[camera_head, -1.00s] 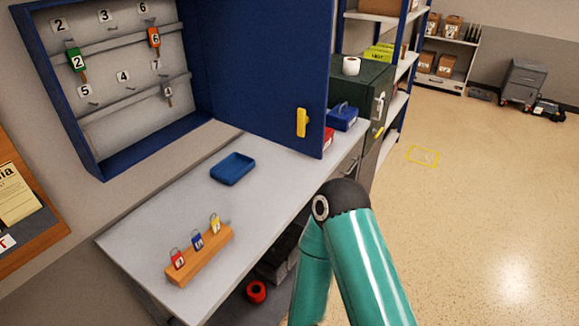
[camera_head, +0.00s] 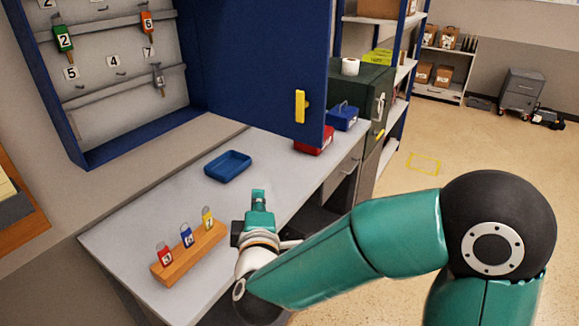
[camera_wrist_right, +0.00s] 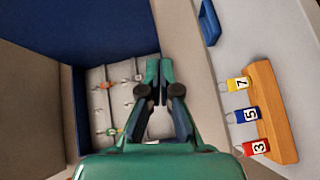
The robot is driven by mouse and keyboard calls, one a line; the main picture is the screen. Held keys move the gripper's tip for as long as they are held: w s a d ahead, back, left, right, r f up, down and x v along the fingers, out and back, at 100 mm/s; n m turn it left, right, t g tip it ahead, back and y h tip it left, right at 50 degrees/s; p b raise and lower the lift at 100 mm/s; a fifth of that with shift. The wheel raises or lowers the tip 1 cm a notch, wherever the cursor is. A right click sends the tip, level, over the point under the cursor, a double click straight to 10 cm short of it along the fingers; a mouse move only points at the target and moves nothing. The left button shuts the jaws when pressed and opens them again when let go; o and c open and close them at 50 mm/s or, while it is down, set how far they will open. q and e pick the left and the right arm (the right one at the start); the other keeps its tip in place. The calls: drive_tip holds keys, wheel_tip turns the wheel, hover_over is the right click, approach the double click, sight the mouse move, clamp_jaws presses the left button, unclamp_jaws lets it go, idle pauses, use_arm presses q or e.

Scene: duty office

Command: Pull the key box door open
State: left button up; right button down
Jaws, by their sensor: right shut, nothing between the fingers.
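The blue key box (camera_head: 112,158) is on the wall at the upper left, and its blue door (camera_head: 250,75) stands wide open to the right. A yellow handle (camera_head: 300,107) is on the door near its free edge. Inside hang a green key tag (camera_head: 63,38), an orange one (camera_head: 147,24) and a grey one (camera_head: 158,77). My right gripper (camera_head: 258,196) is over the worktop, below and left of the handle and apart from it. In the right wrist view its fingers (camera_wrist_right: 159,68) are together and empty, with the box and door beyond. My left gripper is not in view.
A red box (camera_head: 314,143) and a blue box (camera_head: 342,117) stand behind the door.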

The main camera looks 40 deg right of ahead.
drive_tip(key=w+d+r+h+p, duration=0.1)
drive_tip(key=w+d, duration=0.2)
drive_tip(key=d, duration=0.3)
drive_tip(key=w+d+r+h+p, duration=0.1)
drive_tip(key=w+d+r, duration=0.1)
drive_tip(key=d, duration=0.4)
drive_tip(key=shift+w+r, duration=0.3)
drive_tip(key=shift+w, duration=0.3)
